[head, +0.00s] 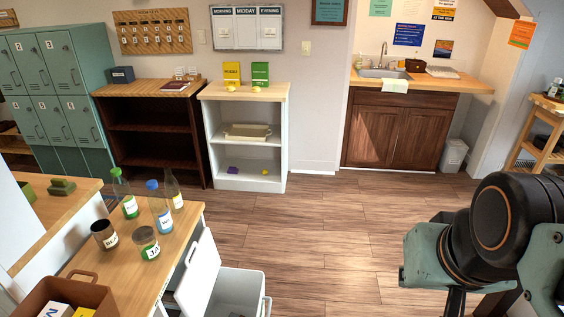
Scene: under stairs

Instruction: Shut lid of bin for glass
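A white bin (238,290) stands on the floor at the bottom of the head view, beside the right end of the wooden counter. Its white lid (200,270) is open, standing up on the side towards the counter. No label on the bin can be read, so I cannot tell from a sign whether it is the one for glass. The bottom of the bin is cut off by the picture edge. My arm shows at the lower right, well apart from the bin. My gripper's fingers do not show.
The counter (180,240) holds bottles, including a green bottle (124,192) and a blue-capped bottle (159,207), two jars and a brown box (95,298). Free wooden floor (330,230) lies between bin and arm. A small bin (453,156) stands by the sink cabinet (395,130).

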